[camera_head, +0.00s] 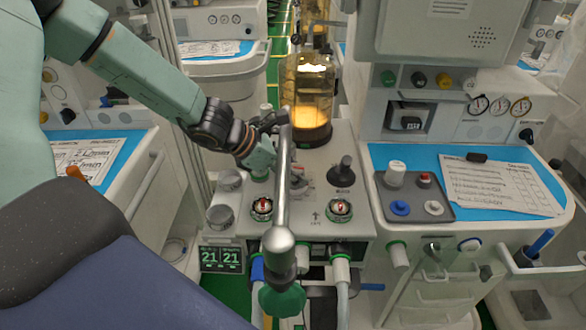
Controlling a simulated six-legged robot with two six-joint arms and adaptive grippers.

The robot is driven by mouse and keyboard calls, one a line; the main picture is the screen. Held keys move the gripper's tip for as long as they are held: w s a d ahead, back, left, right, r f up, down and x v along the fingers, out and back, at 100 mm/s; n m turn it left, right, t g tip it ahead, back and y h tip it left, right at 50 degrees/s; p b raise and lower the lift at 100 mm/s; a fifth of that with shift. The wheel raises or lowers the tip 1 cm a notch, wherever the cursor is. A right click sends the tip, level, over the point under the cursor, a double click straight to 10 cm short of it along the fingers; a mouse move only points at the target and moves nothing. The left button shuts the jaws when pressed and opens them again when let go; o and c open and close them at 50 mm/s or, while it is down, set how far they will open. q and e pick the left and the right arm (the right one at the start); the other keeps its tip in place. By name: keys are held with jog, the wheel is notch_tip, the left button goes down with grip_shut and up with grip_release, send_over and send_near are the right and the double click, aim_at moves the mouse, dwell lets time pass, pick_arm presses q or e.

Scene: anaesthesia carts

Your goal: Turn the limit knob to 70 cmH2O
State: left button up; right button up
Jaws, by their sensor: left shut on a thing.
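My left gripper (270,143) comes in from the upper left over the grey-white panel (318,232) below the amber glass canister. It is shut at a spot partly behind an upright metal bar (283,205). What it holds is mostly hidden by its fingers and the bar; it appears to be the limit knob, and its scale cannot be read. A small grey part with red marks (298,178) shows just right of the bar. A black knob (343,172) stands apart to the right. My right gripper is not in view.
The amber canister (308,85) stands close behind the gripper. Two round dials (262,207) (338,210) sit on the panel's front part. A grey tray (418,208) and paper (498,186) lie on the blue worktop at right.

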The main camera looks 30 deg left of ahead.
pick_arm(q)
jog(key=shift+r+m+g+h+p, duration=0.1)
jog(key=shift+m+g+h+p, duration=0.75)
jog(key=shift+p, duration=1.25)
jog(key=m+g+p, duration=0.1)
jog(key=m, duration=0.1)
jog(key=shift+m+h, duration=0.25)
jog(key=shift+m, duration=0.1)
jog(key=shift+w+f+m+g, duration=0.1)
jog(key=shift+f+m+g, duration=0.1)
jog(key=shift+m+g, duration=0.5)
jog(key=shift+m+g+h, duration=0.4)
jog(key=shift+m+g, duration=0.05)
jog(key=shift+m, duration=0.75)
jog(key=o, duration=1.2)
jog(key=shift+c, duration=0.2)
jog(key=shift+r, duration=0.1)
jog(key=shift+a, duration=0.15)
